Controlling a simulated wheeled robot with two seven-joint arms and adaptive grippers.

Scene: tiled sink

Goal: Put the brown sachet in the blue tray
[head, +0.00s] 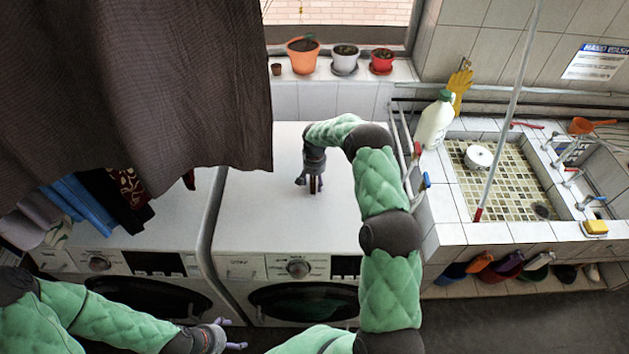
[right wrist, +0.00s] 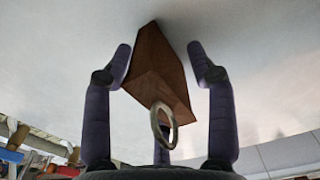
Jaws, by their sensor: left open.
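The brown sachet (head: 313,184) is at the top of the right-hand white washing machine, among the fingers of my right gripper (head: 313,181), which points down. In the right wrist view the brown sachet (right wrist: 162,70) shows as a brown block with a pale ring at its near end. The fingers of my right gripper (right wrist: 162,62) stand spread on both sides of it, with a gap visible on the right; contact on the left is unclear. My left gripper (head: 230,336) is open and empty at the bottom, in front of the machines. I see no blue tray.
The white machine top (head: 270,225) is largely clear. A tiled sink (head: 505,185) and a white bottle (head: 434,122) stand right. Plant pots (head: 303,57) line the sill.

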